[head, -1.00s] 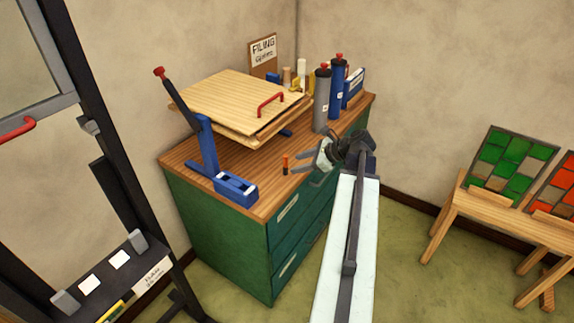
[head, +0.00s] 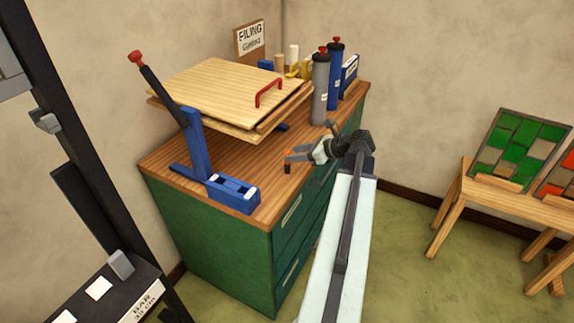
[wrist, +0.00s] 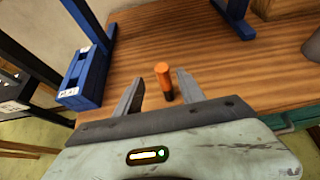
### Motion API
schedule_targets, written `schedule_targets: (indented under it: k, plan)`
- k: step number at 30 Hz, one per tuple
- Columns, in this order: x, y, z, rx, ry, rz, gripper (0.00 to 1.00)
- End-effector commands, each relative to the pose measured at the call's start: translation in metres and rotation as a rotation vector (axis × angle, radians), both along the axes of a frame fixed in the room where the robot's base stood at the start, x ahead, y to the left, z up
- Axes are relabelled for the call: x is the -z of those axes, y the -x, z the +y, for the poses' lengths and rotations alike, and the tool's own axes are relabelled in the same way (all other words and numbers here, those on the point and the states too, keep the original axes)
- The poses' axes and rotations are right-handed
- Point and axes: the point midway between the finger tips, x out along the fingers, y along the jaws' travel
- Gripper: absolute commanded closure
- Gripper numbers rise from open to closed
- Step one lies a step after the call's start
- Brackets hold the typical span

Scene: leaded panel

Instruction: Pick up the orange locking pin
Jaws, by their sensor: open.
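The orange locking pin (wrist: 162,75) stands upright on the wooden cabinet top, with a dark lower end. In the wrist view it is between the two fingers of my gripper (wrist: 157,88), near their tips and closer to the right finger. The fingers are apart, and I see no contact with the pin. In the head view the pin (head: 288,168) is at the fingertips of my gripper (head: 292,157), partly covered by them.
A blue lever press (head: 232,193) stands left of the pin on the cabinet top (head: 160,157). Stacked boards with a red handle (head: 225,90) lie behind. Grey and blue bottles (head: 319,92) stand at the back right. Bare wood surrounds the pin.

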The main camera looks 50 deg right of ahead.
Motion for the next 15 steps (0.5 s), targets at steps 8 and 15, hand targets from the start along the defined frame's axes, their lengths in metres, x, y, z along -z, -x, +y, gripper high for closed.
schedule_targets:
  k: [8,15]
  plan:
    - [0.012,-0.016,-0.002,0.013,0.000,0.000,0.54]
    - [0.023,-0.035,0.000,0.015,0.000,0.000,0.54]
